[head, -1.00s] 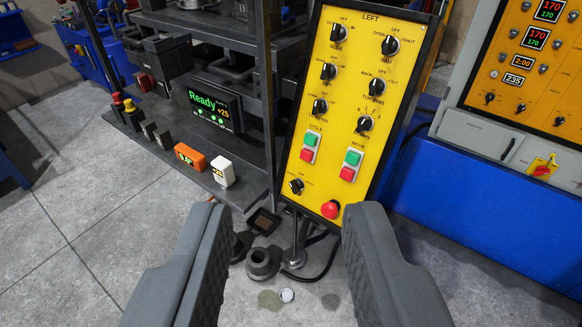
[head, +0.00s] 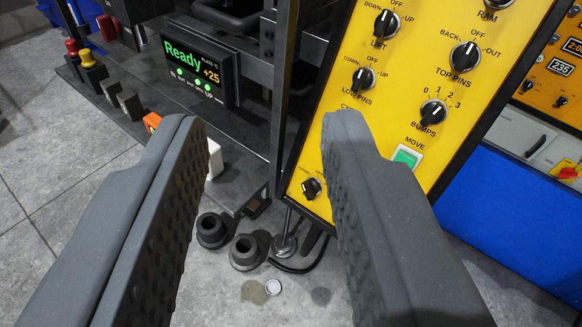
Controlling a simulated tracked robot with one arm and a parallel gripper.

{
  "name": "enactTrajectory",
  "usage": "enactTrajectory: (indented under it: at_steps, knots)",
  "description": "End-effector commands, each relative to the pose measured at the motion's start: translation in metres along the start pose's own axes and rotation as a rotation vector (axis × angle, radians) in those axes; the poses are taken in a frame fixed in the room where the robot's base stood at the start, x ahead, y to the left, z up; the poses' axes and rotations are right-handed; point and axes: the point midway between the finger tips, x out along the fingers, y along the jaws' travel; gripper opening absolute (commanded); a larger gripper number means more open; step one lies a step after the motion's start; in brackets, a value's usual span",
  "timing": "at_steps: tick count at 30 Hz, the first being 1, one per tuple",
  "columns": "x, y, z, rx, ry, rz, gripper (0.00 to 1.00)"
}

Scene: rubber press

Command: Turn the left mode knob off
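The yellow LEFT control panel (head: 318,150) stands tilted in the picture, right of centre. A small black knob (head: 312,188) with a white pointer mark sits at its lower left. Its label is too small to read, so I cannot confirm that it is the mode knob or tell its setting. My gripper (head: 262,118) is open and empty, with its two grey fingers wide apart. The right finger overlaps the lower part of the panel just right of this knob and hides the start and stop buttons there. The knob shows between the fingers, and I see no contact.
Other knobs on the panel are LIFT (head: 387,24), LOW PINS (head: 362,79), TOP PINS (head: 465,57) and BUMPS (head: 434,113). A green MOVE button (head: 407,156) shows beside the right finger. A dark press frame with a Ready display (head: 200,75) stands left. Round black fittings (head: 245,252) lie below.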

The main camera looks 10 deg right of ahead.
Motion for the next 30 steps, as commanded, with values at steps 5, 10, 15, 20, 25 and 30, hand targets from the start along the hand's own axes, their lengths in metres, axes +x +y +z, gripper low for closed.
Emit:
enactTrajectory:
  at_steps: [5, 10, 15, 20, 25, 30]
  knots:
    - [0.071, -0.016, 0.057, -0.052, 0.002, 0.034, 0.32]
    - [0.120, -0.021, 0.119, -0.125, 0.010, 0.098, 0.32]
    - [0.149, -0.020, 0.184, -0.228, 0.014, 0.182, 0.32]
    - [0.161, -0.013, 0.244, -0.358, 0.019, 0.269, 0.32]
    - [0.159, -0.006, 0.289, -0.496, 0.028, 0.344, 0.32]
    - [0.154, -0.001, 0.312, -0.584, 0.036, 0.384, 0.32]
